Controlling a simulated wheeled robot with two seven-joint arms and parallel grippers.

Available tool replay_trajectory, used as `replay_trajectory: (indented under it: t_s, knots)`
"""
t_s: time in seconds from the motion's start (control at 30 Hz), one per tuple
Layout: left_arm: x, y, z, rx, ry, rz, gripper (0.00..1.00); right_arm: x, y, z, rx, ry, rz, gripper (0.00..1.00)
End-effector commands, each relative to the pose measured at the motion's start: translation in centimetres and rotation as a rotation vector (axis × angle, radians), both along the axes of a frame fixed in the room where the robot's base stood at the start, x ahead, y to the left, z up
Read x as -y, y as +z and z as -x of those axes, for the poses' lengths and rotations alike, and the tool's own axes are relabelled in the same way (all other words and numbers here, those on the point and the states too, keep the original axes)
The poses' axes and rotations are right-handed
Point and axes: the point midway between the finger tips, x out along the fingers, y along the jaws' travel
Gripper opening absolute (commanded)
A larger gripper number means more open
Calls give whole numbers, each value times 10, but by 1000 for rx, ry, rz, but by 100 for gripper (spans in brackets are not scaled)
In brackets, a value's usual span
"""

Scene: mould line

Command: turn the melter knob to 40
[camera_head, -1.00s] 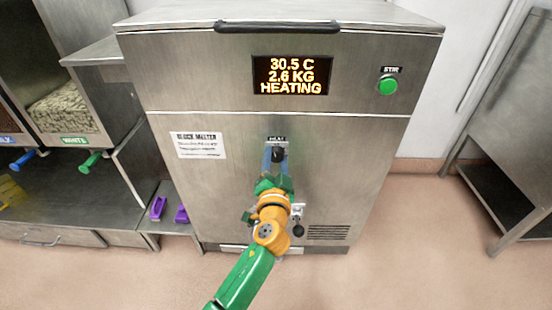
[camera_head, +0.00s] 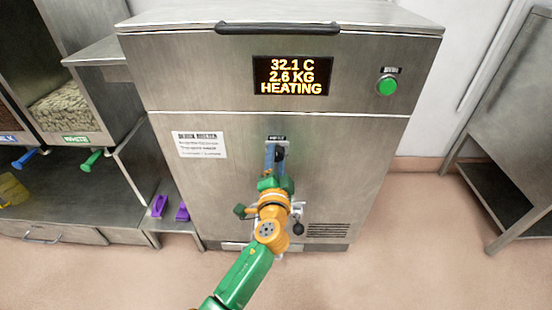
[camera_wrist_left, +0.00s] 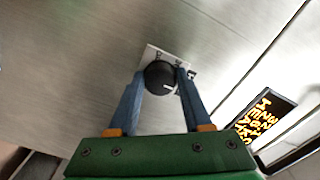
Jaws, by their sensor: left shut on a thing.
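The melter (camera_head: 280,180) is a large steel cabinet in the head view. Its display (camera_head: 293,76) reads 32.1 C, 2.6 KG, HEATING. The black round melter knob (camera_wrist_left: 160,77) with a white pointer mark sits on a pale plate in the left wrist view. It also shows in the head view (camera_head: 281,154), partly hidden by my gripper. My left gripper (camera_wrist_left: 160,80) has its blue fingers on both sides of the knob, shut on it. The dial's numbers are too small to read. My right gripper is not in view.
A green stir button (camera_head: 387,87) is on the melter's upper right. Hoppers with green (camera_head: 91,161) and blue handles stand at the left. Purple pieces (camera_head: 159,206) lie on a low shelf. A steel table (camera_head: 510,130) stands at the right, with open floor between.

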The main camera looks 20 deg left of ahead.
Motion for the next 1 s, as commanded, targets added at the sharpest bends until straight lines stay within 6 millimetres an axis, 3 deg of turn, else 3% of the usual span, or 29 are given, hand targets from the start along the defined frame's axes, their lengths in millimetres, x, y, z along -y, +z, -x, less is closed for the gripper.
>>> replay_trajectory:
  t_s: [0.17,0.2,0.3,0.6,0.9,1.0]
  knots:
    - [0,-2,0,-4,-1,1,0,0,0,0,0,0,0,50]
    - [0,-2,0,-4,-1,2,54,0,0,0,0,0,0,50]
    - [0,-2,0,-3,-1,2,79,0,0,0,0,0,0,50]
    - [1,-1,2,-2,0,2,79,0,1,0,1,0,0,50]
    - [17,-2,58,-4,-2,3,79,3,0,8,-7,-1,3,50]
    - [19,-2,67,-2,-1,3,79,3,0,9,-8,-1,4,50]
